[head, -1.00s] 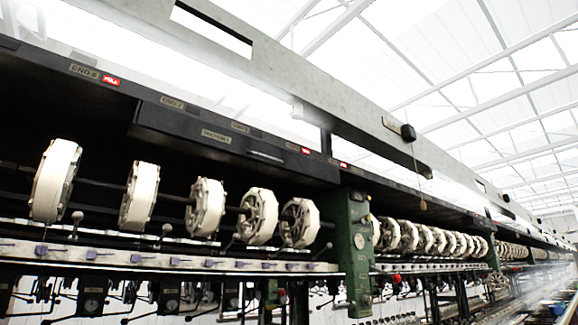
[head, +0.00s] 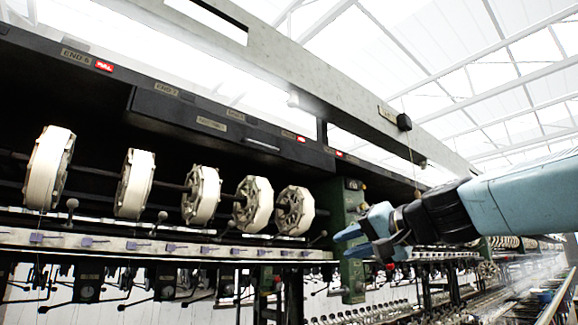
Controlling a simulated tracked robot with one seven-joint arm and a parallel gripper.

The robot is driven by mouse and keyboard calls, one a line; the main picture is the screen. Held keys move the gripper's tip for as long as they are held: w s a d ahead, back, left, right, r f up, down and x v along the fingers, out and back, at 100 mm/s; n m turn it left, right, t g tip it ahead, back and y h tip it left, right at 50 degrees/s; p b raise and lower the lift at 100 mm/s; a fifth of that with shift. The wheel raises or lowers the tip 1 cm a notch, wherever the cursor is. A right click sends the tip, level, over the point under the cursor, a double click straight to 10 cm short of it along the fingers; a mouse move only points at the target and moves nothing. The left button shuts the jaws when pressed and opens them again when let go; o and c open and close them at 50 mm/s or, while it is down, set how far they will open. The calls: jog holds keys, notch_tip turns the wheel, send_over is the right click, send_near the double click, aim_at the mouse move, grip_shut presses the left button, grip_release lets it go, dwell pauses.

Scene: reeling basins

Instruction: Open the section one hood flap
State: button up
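The section one hood flap (head: 200,108) is a long black panel along the dark hood's lower front edge in the head view, above the white reels. It hangs down against the hood and looks shut. A small label plate (head: 211,123) is on it, and a thin pale handle bar (head: 263,145) is near its lower right part. My gripper (head: 344,243) has blue fingers spread apart, with nothing between them. It is below and to the right of the flap, clear of it, in front of the green post.
Several white reels (head: 135,184) sit on a shaft beneath the flap. A green post (head: 352,275) stands right of them. A small black box (head: 404,121) with a hanging cord is on the pale beam above. Open space lies in front of the machine.

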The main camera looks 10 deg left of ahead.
aim_at(266, 146)
jog(key=w+a+r+m+t+y, duration=0.25)
jog(key=a+r, duration=0.45)
jog(key=r, duration=0.5)
jog(key=w+a+r+m+t+y, duration=0.2)
jog(key=a+r+m, duration=0.3)
jog(key=r, duration=0.6)
jog(key=shift+n, duration=0.25)
jog(key=shift+s+a+x, duration=0.1)
jog(key=shift+a+x, duration=0.05)
jog(key=shift+x, duration=3.1)
jog(key=shift+s+a+x, duration=0.1)
jog(key=shift+x, duration=3.15)
jog(key=shift+f, duration=0.1)
jog(key=shift+c, duration=0.4)
jog(key=c, duration=0.5)
jog(key=shift+o, duration=0.2)
jog(key=shift+s, duration=0.1)
jog(key=shift+d, duration=0.1)
